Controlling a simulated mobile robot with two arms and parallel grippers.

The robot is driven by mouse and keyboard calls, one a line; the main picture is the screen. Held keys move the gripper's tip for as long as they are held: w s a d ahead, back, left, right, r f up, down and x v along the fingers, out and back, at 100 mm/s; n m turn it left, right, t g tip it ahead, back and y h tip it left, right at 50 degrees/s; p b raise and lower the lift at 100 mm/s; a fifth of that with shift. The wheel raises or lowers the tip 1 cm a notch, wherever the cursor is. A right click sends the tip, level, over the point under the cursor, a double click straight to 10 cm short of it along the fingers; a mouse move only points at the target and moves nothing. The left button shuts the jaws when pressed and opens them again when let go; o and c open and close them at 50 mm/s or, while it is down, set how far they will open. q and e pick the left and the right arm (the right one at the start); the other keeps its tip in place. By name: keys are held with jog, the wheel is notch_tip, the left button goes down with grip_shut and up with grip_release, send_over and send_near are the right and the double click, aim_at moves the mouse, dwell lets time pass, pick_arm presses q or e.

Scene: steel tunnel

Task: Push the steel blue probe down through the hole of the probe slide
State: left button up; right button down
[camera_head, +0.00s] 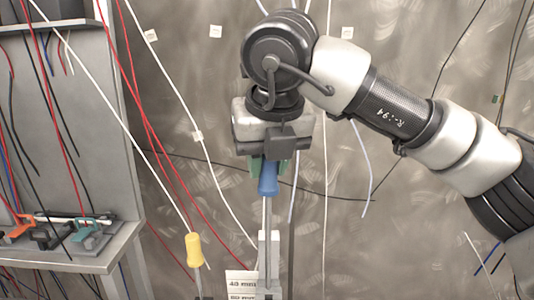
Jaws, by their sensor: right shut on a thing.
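The steel blue probe has a blue handle (268,180) and a thin steel shaft that points straight down. My right gripper (268,165) is shut on the top of the blue handle, with the probe upright below it. The probe slide (269,250) seems to be the pale upright piece at the bottom centre, and the shaft runs down in front of or into it. Its hole does not show, so I cannot tell whether the shaft tip is in it. My left gripper is not in view.
A yellow-handled probe (194,250) stands upright left of the slide. A white label (242,284) with print sits beside the slide. A grey shelf (75,252) at left holds clamps with orange and green parts. Red, white and black cables hang along the steel wall.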

aim_at(268, 185)
jog(key=x, duration=0.1)
jog(key=b+x, duration=0.1)
jog(key=x, duration=0.1)
jog(key=shift+d, duration=0.3)
jog(key=shift+s+f+b, duration=0.2)
jog(key=shift+f+b, duration=0.15)
jog(key=shift+f, duration=0.3)
pick_arm(q)
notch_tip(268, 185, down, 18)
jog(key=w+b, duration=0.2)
jog(key=b, duration=1.4)
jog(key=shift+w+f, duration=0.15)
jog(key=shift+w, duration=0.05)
pick_arm(e)
jog(key=shift+w+f, duration=0.1)
jog(key=shift+f, duration=8.95)
pick_arm(q)
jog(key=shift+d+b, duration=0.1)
jog(key=shift+b, duration=0.2)
pick_arm(e)
jog(key=c, duration=0.8)
grip_release()
